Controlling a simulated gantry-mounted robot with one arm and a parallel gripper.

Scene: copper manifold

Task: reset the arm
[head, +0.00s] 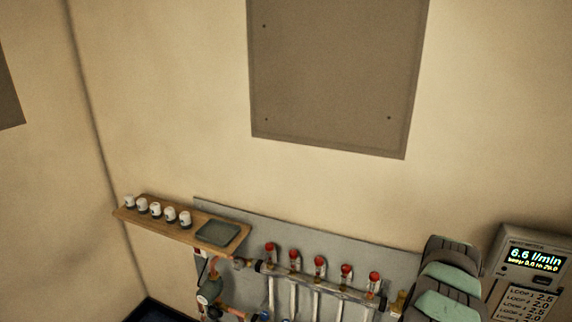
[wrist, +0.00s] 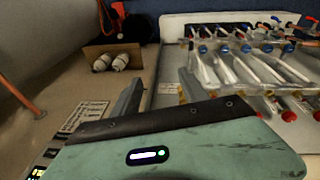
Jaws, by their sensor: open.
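My gripper (wrist: 162,88) shows in the wrist view with its two grey fingers spread apart. Nothing is seen between them. Its teal body with a small lit indicator fills the bottom of that view. In the head view my teal and dark grey arm (head: 447,285) stands at the lower right, in front of the grey backing panel. The gripper's fingers do not show in the head view. The manifold (head: 318,281) has several red-capped tops in a row. It also shows in the wrist view (wrist: 250,68), right of the fingers and apart from them.
A wooden shelf (head: 200,237) holds several white caps (head: 156,210) and a grey tray (head: 219,234). A flow display (head: 534,256) reading 6.6 l/min is close right of my arm.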

